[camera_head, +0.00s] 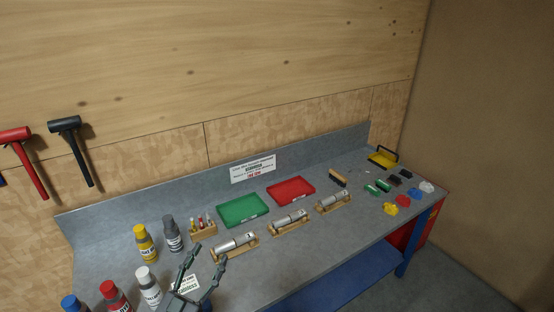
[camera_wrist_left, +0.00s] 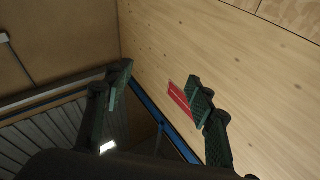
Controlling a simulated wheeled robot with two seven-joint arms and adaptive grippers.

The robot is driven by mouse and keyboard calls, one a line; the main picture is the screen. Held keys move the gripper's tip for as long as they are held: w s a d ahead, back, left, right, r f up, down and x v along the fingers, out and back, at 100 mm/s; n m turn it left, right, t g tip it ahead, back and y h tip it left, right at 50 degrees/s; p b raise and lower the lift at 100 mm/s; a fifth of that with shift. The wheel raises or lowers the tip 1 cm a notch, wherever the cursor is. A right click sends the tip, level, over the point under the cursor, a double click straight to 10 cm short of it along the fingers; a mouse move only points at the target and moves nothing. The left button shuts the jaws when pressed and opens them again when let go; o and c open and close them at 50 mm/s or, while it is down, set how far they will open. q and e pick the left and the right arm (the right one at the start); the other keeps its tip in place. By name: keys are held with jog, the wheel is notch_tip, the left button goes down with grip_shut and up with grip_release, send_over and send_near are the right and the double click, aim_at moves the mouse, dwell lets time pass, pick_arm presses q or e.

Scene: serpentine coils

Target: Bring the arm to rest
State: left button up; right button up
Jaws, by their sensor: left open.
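My left gripper (camera_head: 203,267) is at the lower middle of the head view, above the near part of the grey workbench (camera_head: 104,235). Its two fingers are spread apart with nothing between them. In the left wrist view the open fingers (camera_wrist_left: 160,92) show against the wooden wall and the ceiling, with no object between them. A white label (camera_head: 186,283) on the bench is partly hidden behind the gripper. My right gripper does not show.
Paint bottles (camera_head: 146,243) stand close left of the gripper. Silver cylinders on wooden cradles (camera_head: 236,243) lie to its right. A green tray (camera_head: 243,209) and a red tray (camera_head: 290,190) lie behind them. Hammers (camera_head: 71,150) hang on the wall. Small coloured parts (camera_head: 390,208) lie far right.

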pick_arm(q)
jog(key=a+f+n+g+y, duration=0.1)
jog(key=a+f+n+y, duration=0.4)
jog(key=a+f+y, duration=0.4)
jog(key=s+a+f+n+g+y, duration=0.1)
jog(key=s+a+f+g, duration=0.3)
jog(key=f, duration=0.3)
jog(key=s+a+f+n+g+y, duration=0.1)
jog(key=s+a+f+n+g, duration=0.15)
jog(key=a+f, duration=0.35)
jog(key=s+d+f+m+g+h, duration=0.25)
jog(key=s+f+g, duration=0.65)
jog(key=s+f, duration=1.05)
jog(key=s+d+f+g+b, duration=0.1)
jog(key=s+f+b, duration=0.1)
jog(key=f, duration=1.4)
jog(key=s+f+b, duration=0.2)
jog(key=f, duration=1.5)
jog(key=s+f+m+g+b, duration=0.1)
jog(key=s+f+b, duration=0.2)
jog(key=s+f, duration=1.6)
jog(key=shift+d+f+b, duration=0.15)
jog(key=shift+f+b, duration=0.05)
jog(key=shift+b, duration=0.2)
